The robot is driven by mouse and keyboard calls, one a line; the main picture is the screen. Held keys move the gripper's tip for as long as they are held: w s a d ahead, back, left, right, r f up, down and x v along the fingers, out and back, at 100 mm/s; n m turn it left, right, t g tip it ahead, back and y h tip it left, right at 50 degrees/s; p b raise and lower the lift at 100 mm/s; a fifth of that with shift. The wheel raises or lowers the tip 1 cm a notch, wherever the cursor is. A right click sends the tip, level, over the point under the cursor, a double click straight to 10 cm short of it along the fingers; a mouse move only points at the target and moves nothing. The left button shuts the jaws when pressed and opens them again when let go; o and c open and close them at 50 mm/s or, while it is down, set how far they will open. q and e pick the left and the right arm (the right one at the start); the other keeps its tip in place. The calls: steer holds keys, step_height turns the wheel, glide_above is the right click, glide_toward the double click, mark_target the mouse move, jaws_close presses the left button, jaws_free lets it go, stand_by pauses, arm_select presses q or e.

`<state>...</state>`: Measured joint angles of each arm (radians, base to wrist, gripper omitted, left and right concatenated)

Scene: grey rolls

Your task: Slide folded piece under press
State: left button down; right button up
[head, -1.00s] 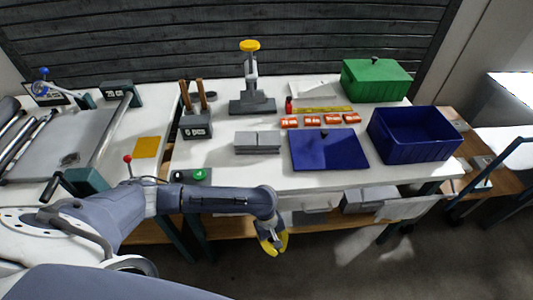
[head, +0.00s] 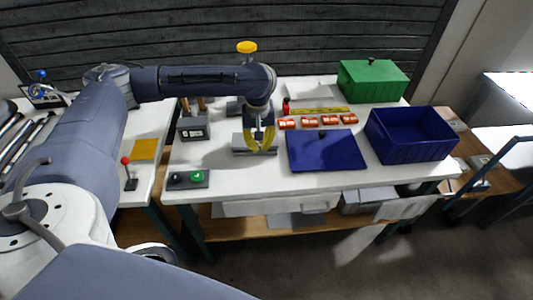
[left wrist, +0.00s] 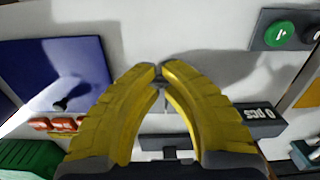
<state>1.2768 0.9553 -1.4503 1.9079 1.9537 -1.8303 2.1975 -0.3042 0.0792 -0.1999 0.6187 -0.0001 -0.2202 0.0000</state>
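The grey folded piece (head: 240,144) lies on the white table, left of the blue board, partly hidden by my left gripper. My left gripper (head: 259,150) points down over it with its yellow fingers. In the left wrist view the fingertips (left wrist: 160,68) are close together with a narrow gap; I cannot tell whether they touch or hold the piece. The press, with its yellow knob (head: 247,47), stands behind my arm, which hides most of it. My right gripper is not in view.
The blue board (head: 325,155), orange pieces (head: 330,120), blue bin (head: 412,140) and green box (head: 373,82) are to the right. A counter block (head: 194,130) stands left of the piece. A button box (head: 188,179) is at the front left. The front table strip is clear.

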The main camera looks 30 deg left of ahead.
arm_select(q)
step_height(320, 180, down, 10)
steer(key=shift+a+r, duration=0.1)
steer(key=shift+r, duration=0.1)
steer(key=shift+w+a, duration=0.65)
steer(key=shift+w, duration=0.25)
steer(key=shift+w+a, duration=0.6)
steer(key=shift+w, duration=0.2)
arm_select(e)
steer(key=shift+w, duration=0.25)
arm_select(q)
steer(key=shift+a, duration=0.1)
